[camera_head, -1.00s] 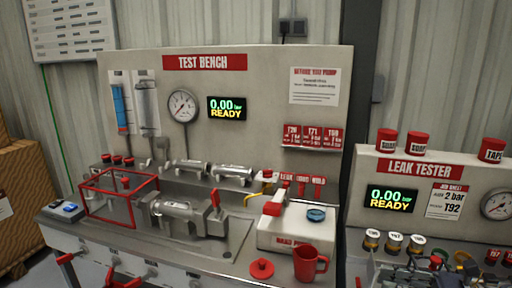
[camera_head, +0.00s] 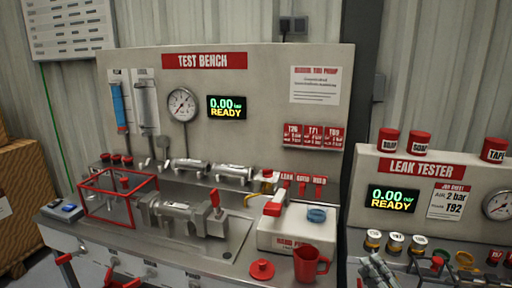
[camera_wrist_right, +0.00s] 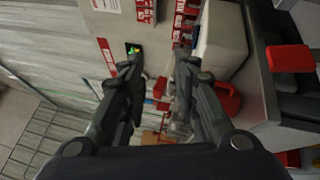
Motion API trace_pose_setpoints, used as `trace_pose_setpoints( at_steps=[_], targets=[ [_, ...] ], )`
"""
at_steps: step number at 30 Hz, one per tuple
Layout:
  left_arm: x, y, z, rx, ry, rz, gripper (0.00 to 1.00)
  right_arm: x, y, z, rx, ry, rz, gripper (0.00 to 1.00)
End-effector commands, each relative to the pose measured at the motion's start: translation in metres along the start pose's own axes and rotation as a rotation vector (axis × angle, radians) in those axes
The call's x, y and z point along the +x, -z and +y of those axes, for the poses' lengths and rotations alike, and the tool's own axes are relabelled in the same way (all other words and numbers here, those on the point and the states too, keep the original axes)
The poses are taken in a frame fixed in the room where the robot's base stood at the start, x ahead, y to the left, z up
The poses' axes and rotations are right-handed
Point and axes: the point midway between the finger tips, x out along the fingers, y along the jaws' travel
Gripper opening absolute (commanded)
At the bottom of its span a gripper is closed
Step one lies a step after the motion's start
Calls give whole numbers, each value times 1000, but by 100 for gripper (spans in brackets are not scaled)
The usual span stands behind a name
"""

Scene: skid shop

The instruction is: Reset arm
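My right gripper (camera_head: 378,272) shows at the bottom edge of the head view, between the test bench and the leak tester; most of the arm is cut off by the frame. In the right wrist view its two fingers (camera_wrist_right: 158,66) stand apart with nothing between their tips, so it is open. The red mug (camera_wrist_right: 228,97) and the white box of the bench lie beyond the right finger in that view. My left gripper does not show in either view.
The test bench (camera_head: 262,72) carries a red cage (camera_head: 118,198), a metal pump, a red mug (camera_head: 309,263) and a red lid (camera_head: 262,269) near its front edge. The leak tester (camera_head: 463,165) stands at right with red-lidded cans on top and several small jars below its display.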

Motion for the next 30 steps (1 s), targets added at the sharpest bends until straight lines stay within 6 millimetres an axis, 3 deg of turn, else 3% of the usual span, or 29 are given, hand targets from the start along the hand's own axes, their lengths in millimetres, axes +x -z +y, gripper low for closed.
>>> trace_pose_setpoints(
  at_steps=[8,15,21,30],
  targets=[
    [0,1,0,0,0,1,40,-64,20,-69,586,351,-336,29],
    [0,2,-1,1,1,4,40,-156,74,-117,1033,689,-645,29],
    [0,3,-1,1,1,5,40,-226,120,-126,1258,916,-851,29],
    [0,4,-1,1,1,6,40,-301,172,-113,1429,1165,-1071,29]
  ],
)
